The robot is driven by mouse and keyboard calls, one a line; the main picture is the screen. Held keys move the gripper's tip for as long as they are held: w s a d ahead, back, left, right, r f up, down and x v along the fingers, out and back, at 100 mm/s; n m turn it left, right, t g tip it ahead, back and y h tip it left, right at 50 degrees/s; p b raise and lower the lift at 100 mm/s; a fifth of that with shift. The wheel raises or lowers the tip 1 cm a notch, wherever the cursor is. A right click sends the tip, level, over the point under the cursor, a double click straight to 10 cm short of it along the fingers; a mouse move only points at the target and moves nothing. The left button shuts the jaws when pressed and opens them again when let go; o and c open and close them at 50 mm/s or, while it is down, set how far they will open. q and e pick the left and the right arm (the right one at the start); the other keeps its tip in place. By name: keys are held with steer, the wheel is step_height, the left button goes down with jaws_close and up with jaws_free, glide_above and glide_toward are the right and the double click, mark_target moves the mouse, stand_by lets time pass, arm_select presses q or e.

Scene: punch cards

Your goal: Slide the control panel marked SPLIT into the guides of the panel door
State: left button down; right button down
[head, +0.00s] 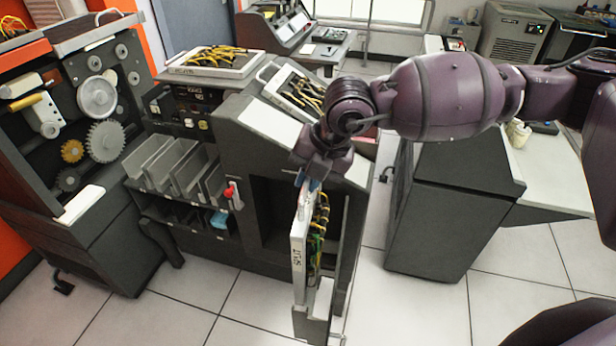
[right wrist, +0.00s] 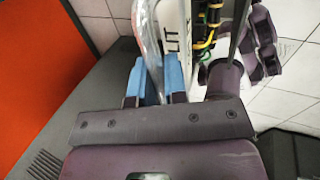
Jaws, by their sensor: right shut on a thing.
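The control panel marked SPLIT (head: 299,245) is a white-edged board with yellow and green wires on its right face. It hangs upright, and its lettering also shows partly in the right wrist view (right wrist: 173,28). My right gripper (head: 309,184) is shut on its top end, with blue fingertips (right wrist: 157,78) on either side of it. The panel door (head: 318,318) is a dark, narrow upright frame at the front of the grey machine. The panel's lower end is at the door's lower part; I cannot tell whether it sits inside the guides. My left gripper is not in view.
Other wired panels lie on the machine's top (head: 213,62) and its sloped face (head: 290,92). A slotted rack (head: 170,165) and a red-knobbed lever (head: 232,195) are left of the door. A dark cabinet (head: 440,220) stands to the right, with clear tiled floor between.

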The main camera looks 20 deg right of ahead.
mark_target(314, 232)
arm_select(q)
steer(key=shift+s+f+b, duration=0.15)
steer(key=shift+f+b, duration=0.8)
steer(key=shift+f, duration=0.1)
arm_select(e)
steer(key=shift+r, duration=0.15)
stand_by(1.8)
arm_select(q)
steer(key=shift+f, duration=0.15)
arm_select(e)
steer(key=shift+f, duration=0.2)
